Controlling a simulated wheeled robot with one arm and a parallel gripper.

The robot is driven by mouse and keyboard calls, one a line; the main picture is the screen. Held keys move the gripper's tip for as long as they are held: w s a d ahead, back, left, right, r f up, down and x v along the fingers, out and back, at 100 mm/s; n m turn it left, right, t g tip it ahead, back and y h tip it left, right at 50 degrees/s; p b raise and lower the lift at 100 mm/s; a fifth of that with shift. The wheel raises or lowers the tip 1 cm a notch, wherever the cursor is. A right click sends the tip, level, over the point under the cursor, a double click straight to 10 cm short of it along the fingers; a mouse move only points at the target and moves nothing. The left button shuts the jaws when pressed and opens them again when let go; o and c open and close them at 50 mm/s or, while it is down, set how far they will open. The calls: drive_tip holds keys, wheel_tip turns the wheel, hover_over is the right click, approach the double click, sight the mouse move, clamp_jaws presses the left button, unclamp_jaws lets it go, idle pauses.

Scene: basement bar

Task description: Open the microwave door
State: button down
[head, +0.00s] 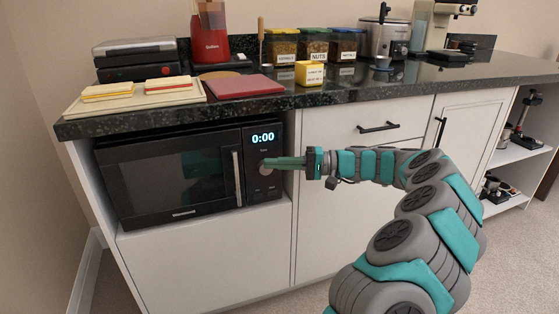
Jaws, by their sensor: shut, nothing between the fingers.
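The black microwave (165,178) sits in an open bay of the white cabinet under the counter. Its door (170,182) looks shut, with a vertical silver handle (237,179) along the right edge. The control panel (263,180) to the right of the handle has a knob and a display reading 0:00. My gripper (268,163) is shut with nothing in it. Its green fingers point left in front of the control panel, right of the handle and apart from it in the picture. I cannot tell whether the fingertips touch the panel.
The dark counter (400,88) overhangs the microwave. It bears a board with sandwiches (107,92), a red book-like slab (244,86), a yellow box (310,73), jars and appliances. White drawers and doors with black handles (379,127) lie right. Floor in front at left is clear.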

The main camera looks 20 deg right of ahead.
sight(249, 164)
drive_tip(key=x, duration=0.6)
drive_tip(key=shift+w+a+p, duration=0.1)
drive_tip(key=shift+a+p, duration=0.25)
drive_tip(key=shift+a, duration=0.05)
